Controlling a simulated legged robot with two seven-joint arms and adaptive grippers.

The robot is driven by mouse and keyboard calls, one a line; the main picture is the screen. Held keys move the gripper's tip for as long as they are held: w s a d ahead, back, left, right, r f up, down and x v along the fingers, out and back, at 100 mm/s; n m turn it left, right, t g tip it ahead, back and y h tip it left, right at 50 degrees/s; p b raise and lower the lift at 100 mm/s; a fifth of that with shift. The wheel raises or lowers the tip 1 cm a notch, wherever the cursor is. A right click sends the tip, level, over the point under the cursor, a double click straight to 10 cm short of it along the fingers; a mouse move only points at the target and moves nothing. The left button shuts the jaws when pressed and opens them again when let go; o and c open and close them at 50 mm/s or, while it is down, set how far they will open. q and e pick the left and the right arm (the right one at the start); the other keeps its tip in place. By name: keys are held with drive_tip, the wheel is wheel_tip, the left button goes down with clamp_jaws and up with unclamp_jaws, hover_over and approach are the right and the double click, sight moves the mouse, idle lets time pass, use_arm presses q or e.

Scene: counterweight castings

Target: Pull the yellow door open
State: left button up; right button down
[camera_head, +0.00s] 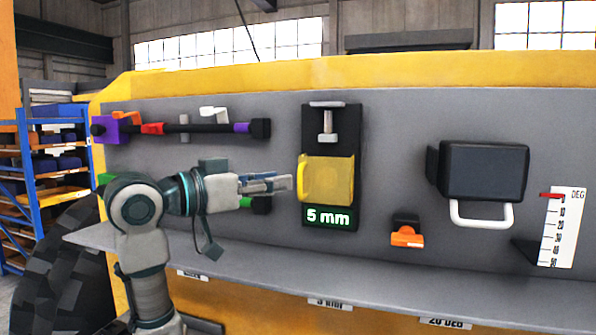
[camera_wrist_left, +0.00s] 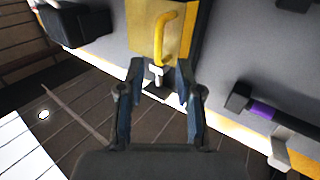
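The yellow door (camera_head: 330,181) is a box-like panel on a black backing plate. It looks shut. Its yellow handle (camera_head: 303,178) runs upright along the left edge. In the left wrist view the handle (camera_wrist_left: 163,35) shows as a curved bar on the door (camera_wrist_left: 142,30), just beyond the fingertips and roughly in line with the gap between them. My left gripper (camera_head: 290,183) is just left of the handle, pointing at it. In the left wrist view my left gripper (camera_wrist_left: 160,70) is open with nothing between its fingers. My right gripper is not in view.
Above the door is a grey screw clamp (camera_head: 327,120); below it a green "5 mm" display (camera_head: 328,217). A black rod (camera_head: 205,128) is mounted at upper left. An orange switch (camera_head: 406,236) and dark box with white handle (camera_head: 484,172) are right. A grey ledge (camera_head: 380,283) runs below.

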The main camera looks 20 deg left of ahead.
sight(301, 175)
use_arm(q)
drive_tip(key=x, duration=0.2)
drive_tip(key=p+x, duration=0.1)
drive_tip(key=shift+w+d+r, duration=0.15)
drive_tip(key=shift+d+r, duration=0.2)
drive_tip(key=shift+d, duration=0.1)
drive_tip(key=shift+w+a+f, duration=0.1)
drive_tip(key=shift+w+f, duration=0.15)
drive_tip(key=shift+w, duration=0.5)
drive_tip(key=shift+s+d+r, duration=0.1)
drive_tip(key=shift+s+d, duration=0.1)
clamp_jaws()
